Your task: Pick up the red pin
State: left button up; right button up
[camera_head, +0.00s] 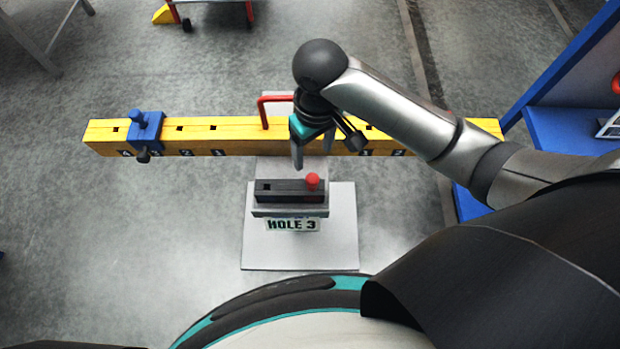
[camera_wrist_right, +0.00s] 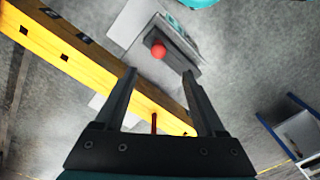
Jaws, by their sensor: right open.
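The red pin (camera_head: 312,181) stands at the right end of a dark grey block (camera_head: 278,197), with its round red head on top. In the right wrist view the red head (camera_wrist_right: 158,51) shows beyond the fingertips, roughly centred between them. My right gripper (camera_head: 312,156) is open and empty, pointing down above and a little behind the pin in the head view. In the right wrist view its fingers (camera_wrist_right: 158,74) are spread apart with nothing between the tips. The pin's shaft is not visible. My left gripper is not in view.
A yellow beam (camera_head: 245,133) with holes and numbers runs across behind the block. It carries a blue clamp (camera_head: 146,131) and a red handle (camera_head: 262,104). A "HOLE 3" sign (camera_head: 292,225) fronts the block, above a grey base plate (camera_head: 300,254). A blue frame (camera_head: 570,130) stands right.

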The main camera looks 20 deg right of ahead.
aim_at(312, 177)
jog(key=f, duration=0.3)
jog(key=f+b, duration=0.1)
jog(key=f, duration=0.5)
jog(key=shift+d+f, duration=0.2)
jog(key=shift+d, duration=0.05)
jog(key=shift+w+a+f+b, duration=0.15)
jog(key=shift+f+b, duration=0.15)
jog(key=shift+f, duration=1.05)
jog(key=shift+s+a+f+b, duration=0.1)
jog(key=shift+f+b, duration=0.15)
jog(key=shift+f, duration=1.05)
grip_shut()
